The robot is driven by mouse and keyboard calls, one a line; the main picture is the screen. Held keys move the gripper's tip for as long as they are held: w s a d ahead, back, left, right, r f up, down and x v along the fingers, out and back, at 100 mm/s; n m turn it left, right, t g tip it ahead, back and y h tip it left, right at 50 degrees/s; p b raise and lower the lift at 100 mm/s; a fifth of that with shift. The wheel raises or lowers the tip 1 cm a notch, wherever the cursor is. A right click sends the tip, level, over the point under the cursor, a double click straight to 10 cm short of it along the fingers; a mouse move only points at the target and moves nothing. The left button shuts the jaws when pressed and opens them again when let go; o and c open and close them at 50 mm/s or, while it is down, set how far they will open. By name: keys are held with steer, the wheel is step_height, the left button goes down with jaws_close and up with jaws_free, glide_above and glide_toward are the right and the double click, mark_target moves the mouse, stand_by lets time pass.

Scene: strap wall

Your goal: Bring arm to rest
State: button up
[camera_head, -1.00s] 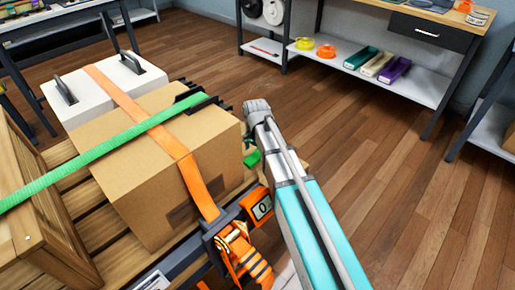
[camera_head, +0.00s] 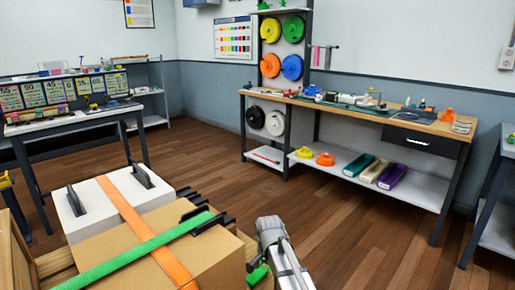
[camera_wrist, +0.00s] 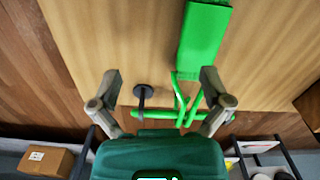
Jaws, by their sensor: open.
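My arm rises at the bottom centre of the head view, to the right of the strapped cardboard box (camera_head: 215,262). My gripper is hidden behind the arm's end there. In the wrist view my gripper (camera_wrist: 160,85) is open, its two fingers apart with nothing held between them. Beyond the fingers are a green strap end (camera_wrist: 205,35), a thin green hooked piece (camera_wrist: 185,105) and a dark round-headed peg (camera_wrist: 143,90) against a wooden surface. I cannot tell whether the fingers touch any of these.
A workbench (camera_head: 360,112) stands at the back right, a display table (camera_head: 75,118) at the left. The wooden floor between is clear.

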steer(key=s+d+n, duration=0.7)
steer(key=s+d, duration=0.5)
steer(key=d, duration=0.2)
step_height(320, 180, up, 30)
steer(key=p, duration=3)
steer(key=shift+r, duration=0.25)
